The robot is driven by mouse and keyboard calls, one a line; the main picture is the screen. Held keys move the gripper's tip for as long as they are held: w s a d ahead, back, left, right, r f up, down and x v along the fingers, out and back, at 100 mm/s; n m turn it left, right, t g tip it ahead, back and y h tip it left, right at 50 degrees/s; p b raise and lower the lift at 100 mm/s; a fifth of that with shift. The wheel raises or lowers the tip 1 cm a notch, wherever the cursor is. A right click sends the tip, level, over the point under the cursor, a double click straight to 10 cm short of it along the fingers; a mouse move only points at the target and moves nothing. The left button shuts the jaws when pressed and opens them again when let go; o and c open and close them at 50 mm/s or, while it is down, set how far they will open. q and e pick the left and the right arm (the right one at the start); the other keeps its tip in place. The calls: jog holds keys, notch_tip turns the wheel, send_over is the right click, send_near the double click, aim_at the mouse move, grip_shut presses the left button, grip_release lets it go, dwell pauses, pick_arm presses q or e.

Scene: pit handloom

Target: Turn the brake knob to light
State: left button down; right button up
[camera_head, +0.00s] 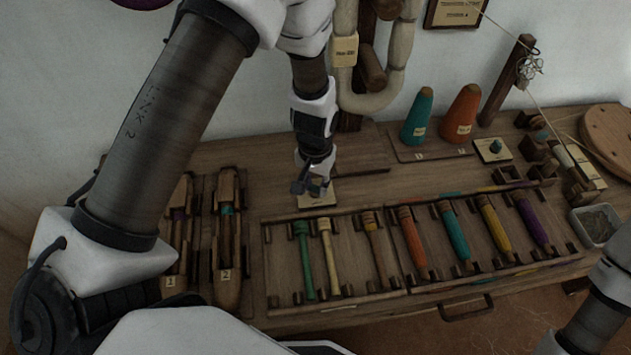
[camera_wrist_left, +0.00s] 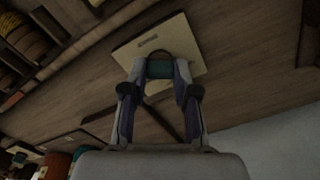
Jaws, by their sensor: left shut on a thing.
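In the head view the plate (camera_head: 322,199) lies on the wooden bench, behind the rack of bobbins, and the knob is mostly hidden by my gripper. My left gripper (camera_head: 313,188) reaches down onto it from above. In the left wrist view the two fingers (camera_wrist_left: 160,72) are shut on the knob, one on each side. Marks on the plate are too small to read. My right gripper is out of view; only part of that arm shows at lower right.
A rack (camera_head: 345,304) of several coloured bobbins lies in front of the plate. Two shuttles (camera_head: 228,270) lie left of it. A teal cone (camera_head: 418,117) and an orange cone (camera_head: 462,115) stand behind right. Another small plate with a dark knob (camera_head: 495,146) is further right.

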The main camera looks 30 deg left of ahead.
pick_arm(q)
jog(key=m+p, duration=0.1)
jog(key=m, duration=0.2)
jog(key=m+p, duration=0.1)
jog(key=m, duration=0.1)
jog(key=shift+m, duration=0.3)
jog(key=m+p, duration=0.1)
jog(key=m, duration=0.1)
jog(key=shift+m, duration=1.9)
jog(key=c, duration=0.9)
grip_release()
